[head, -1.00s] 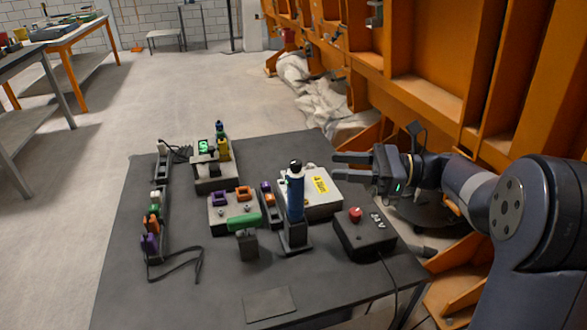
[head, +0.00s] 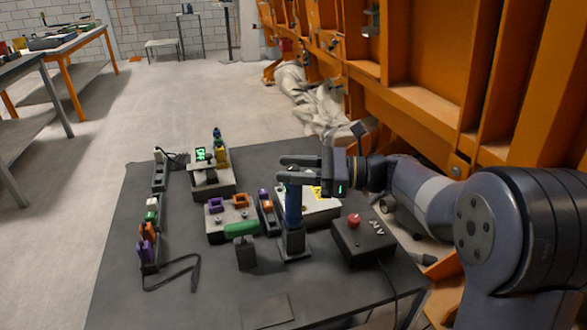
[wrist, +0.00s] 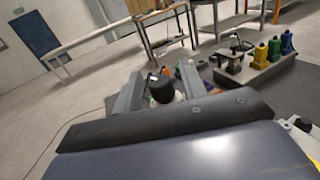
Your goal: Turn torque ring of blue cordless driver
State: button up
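The blue cordless driver (head: 293,208) stands upright in a dark stand (head: 294,246) on the table. My gripper (head: 285,168) is level at the driver's top, coming in from the right. Its fingers hide the driver's upper end in the head view. In the wrist view, the driver's black round top (wrist: 160,88) sits between my two fingers (wrist: 158,85). The fingers are apart, with visible gaps beside the black top. I cannot make out the torque ring itself.
A dark box with a red button (head: 354,220) stands right of the driver. A green-handled tool (head: 242,229) and a block with purple and orange pieces (head: 226,220) are to the left. A light box (head: 322,205) lies behind.

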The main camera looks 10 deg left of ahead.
grip_shut()
